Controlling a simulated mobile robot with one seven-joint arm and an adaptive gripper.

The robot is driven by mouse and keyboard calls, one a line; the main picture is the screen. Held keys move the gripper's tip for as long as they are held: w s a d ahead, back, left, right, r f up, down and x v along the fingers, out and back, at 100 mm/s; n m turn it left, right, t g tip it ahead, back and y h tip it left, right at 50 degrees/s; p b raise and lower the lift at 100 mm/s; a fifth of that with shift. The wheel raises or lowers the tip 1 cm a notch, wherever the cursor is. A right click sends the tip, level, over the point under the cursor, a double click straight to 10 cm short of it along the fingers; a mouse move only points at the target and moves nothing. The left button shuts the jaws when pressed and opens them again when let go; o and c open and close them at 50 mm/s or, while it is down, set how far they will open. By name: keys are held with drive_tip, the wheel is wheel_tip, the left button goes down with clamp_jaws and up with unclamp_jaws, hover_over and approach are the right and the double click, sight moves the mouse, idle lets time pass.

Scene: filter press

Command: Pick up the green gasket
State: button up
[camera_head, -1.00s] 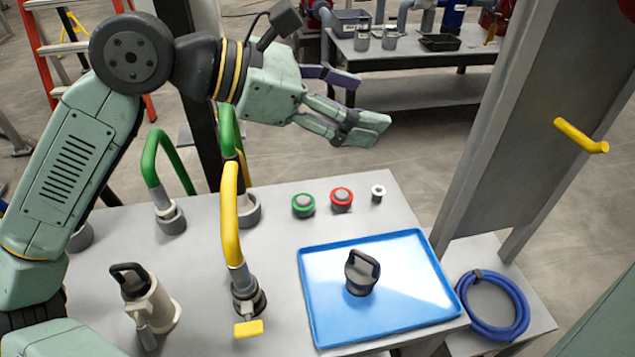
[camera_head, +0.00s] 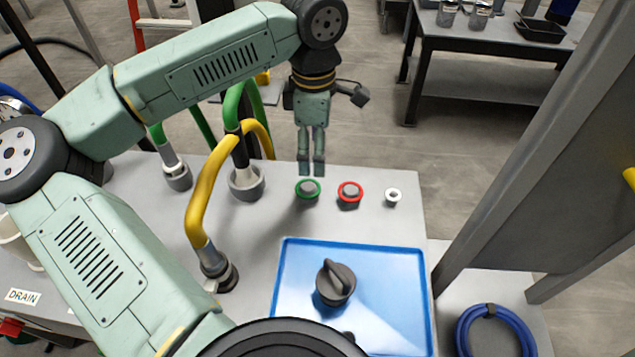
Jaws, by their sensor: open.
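The green gasket (camera_head: 308,196) is a ring around a grey stub on the grey table top, left of a similar red ring. My gripper (camera_head: 311,174) points straight down just above and behind the green gasket in the picture. Its two fingers are narrowly apart with nothing between them. The fingertips look close to the gasket's far side; whether they touch it I cannot tell.
A red gasket (camera_head: 350,190) and a white ring (camera_head: 392,196) stand to the right. A blue tray (camera_head: 395,290) with a dark handled cap (camera_head: 336,284) lies in front. The yellow hose (camera_head: 206,197) and green hoses (camera_head: 232,107) rise on the left. A coiled blue hose (camera_head: 463,335) lies at right.

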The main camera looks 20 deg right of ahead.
drive_tip(key=p, duration=0.1)
hover_over(312, 186)
drive_tip(key=f, duration=0.3)
drive_tip(key=s+f, duration=0.1)
drive_tip(key=f, duration=0.1)
drive_tip(key=shift+f, duration=0.1)
drive_tip(key=f, duration=0.1)
drive_tip(key=f+p, duration=0.1)
drive_tip(key=f, duration=0.1)
drive_tip(key=f+p, duration=0.1)
drive_tip(key=shift+w+f, duration=0.15)
drive_tip(key=shift+w, duration=0.25)
drive_tip(key=shift+f, duration=0.45)
drive_tip(key=shift+f+b, duration=0.25)
drive_tip(key=shift+b, duration=0.35)
drive_tip(key=shift+c, duration=0.6)
drive_tip(key=c, duration=0.7)
